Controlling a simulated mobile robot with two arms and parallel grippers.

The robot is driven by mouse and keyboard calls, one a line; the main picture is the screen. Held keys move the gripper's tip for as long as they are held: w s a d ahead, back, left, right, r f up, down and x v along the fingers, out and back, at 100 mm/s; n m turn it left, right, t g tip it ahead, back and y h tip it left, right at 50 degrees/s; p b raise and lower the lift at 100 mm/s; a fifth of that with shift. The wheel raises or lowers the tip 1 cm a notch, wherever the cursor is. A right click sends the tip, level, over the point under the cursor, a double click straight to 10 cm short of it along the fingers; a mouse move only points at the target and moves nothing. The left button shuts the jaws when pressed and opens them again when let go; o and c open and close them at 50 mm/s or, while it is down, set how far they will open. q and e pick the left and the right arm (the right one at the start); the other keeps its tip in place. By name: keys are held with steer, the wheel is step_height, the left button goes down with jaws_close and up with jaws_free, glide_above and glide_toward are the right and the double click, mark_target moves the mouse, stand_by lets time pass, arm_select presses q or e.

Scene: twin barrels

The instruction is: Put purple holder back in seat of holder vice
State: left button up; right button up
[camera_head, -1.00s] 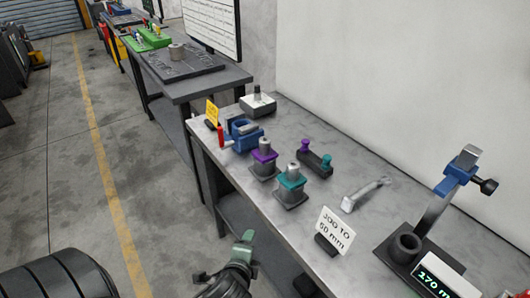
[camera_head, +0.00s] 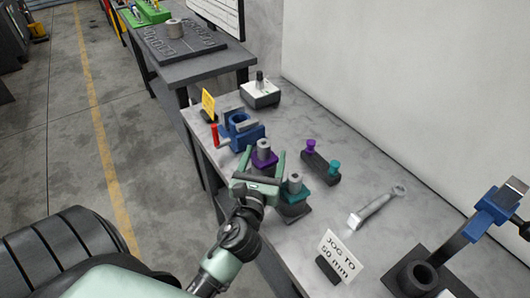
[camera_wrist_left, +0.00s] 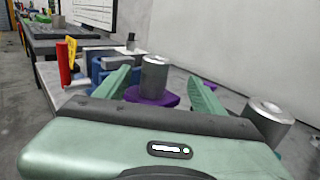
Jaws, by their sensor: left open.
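The purple holder (camera_head: 264,155), with a grey cylinder on top, stands on the bench and also shows in the left wrist view (camera_wrist_left: 152,96). My left gripper (camera_head: 262,166) is open, with one finger on either side of the purple holder in the head view. In the wrist view its fingers (camera_wrist_left: 160,88) flank the holder, but I cannot tell whether they touch it. The blue holder vice (camera_head: 240,130) with a red handle stands just behind the purple holder; it is partly hidden behind the left finger in the wrist view. My right gripper is not in view.
A teal holder (camera_head: 294,188) stands close to the right of the left gripper. A dark rack with purple and teal knobs (camera_head: 320,168), a wrench (camera_head: 376,208), a sign (camera_head: 340,256) and a white-topped block (camera_head: 260,92) are on the bench (camera_head: 330,128).

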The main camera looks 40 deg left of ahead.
mark_target(266, 140)
arm_select(q)
steer(key=shift+w+a+r+p, duration=0.45)
steer(key=shift+w+a, duration=0.1)
steer(key=shift+w, duration=0.25)
steer(key=x, duration=0.3)
steer(key=shift+w+a+f+p, duration=0.1)
steer(key=shift+w+a+p, duration=0.05)
steer(key=shift+a+p, duration=0.2)
steer(key=shift+w+f, duration=0.1)
steer(key=shift+w, duration=0.05)
jaws_close()
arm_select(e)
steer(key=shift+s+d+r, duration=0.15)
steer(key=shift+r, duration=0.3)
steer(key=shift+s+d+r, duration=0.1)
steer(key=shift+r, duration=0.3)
